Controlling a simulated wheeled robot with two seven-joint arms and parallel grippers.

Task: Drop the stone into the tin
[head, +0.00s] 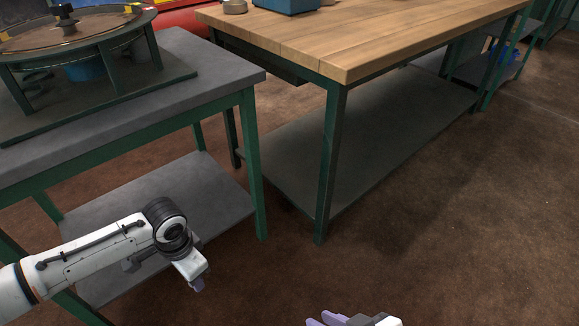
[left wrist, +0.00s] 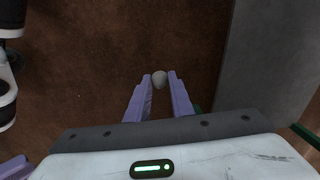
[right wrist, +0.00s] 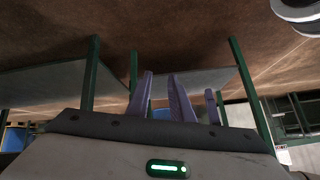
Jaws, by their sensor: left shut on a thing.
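The stone (left wrist: 159,79) is a small grey rounded lump between the fingertips of my left gripper (left wrist: 160,84) in the left wrist view. The gripper is shut on it. In the head view my left gripper (head: 198,285) points down beside the grey table, below its top; the stone cannot be made out there. My right gripper (head: 325,320) is at the bottom edge of the head view. Its fingers are apart and empty in the right wrist view (right wrist: 162,88). No clear tin shows; a small round grey-beige object (head: 235,6) on the wooden bench may or may not be it.
A grey table (head: 205,80) with green legs stands at the left and carries a round dark apparatus (head: 75,30). A wooden bench (head: 370,35) with a lower shelf (head: 370,135) stands behind, with a blue box (head: 287,5) on top. Brown floor (head: 440,240) is clear at the right.

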